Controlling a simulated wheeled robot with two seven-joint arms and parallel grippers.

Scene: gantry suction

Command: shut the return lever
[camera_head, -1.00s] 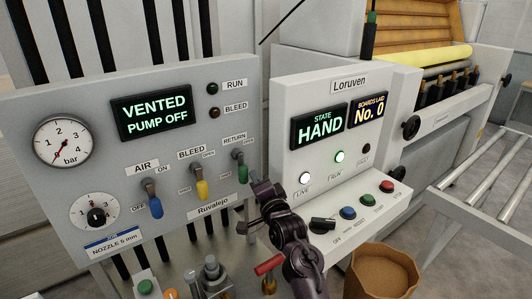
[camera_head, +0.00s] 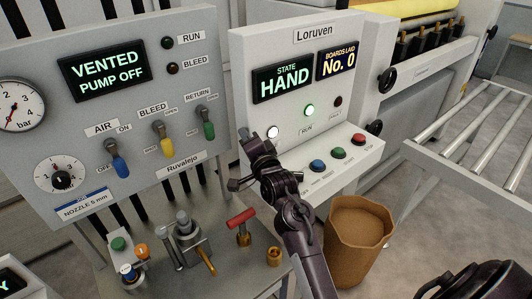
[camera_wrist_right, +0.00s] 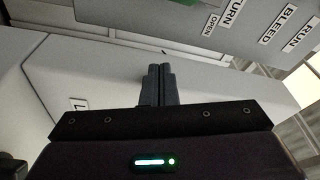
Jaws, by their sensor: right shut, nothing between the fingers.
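The return lever (camera_head: 208,129) has a green handle and is the rightmost of three levers on the grey Ruvalejo panel (camera_head: 70,130). Its handle points down, with an OPEN label above right and a SHUT label to its left. I cannot tell for sure which setting it is at. My right gripper (camera_head: 247,141) is shut and empty, to the right of the lever and apart from it in the picture. In the right wrist view its closed fingers (camera_wrist_right: 157,84) show, with the RETURN label (camera_wrist_right: 232,14) upside down beyond. My left gripper is out of view.
Blue air (camera_head: 118,160) and yellow bleed (camera_head: 172,148) levers sit left of the green one. The Loruven console (camera_head: 252,48) stands right behind my gripper. Below are a red T-handle (camera_head: 241,218) and metal fittings. A brown bin (camera_head: 345,260) stands lower right.

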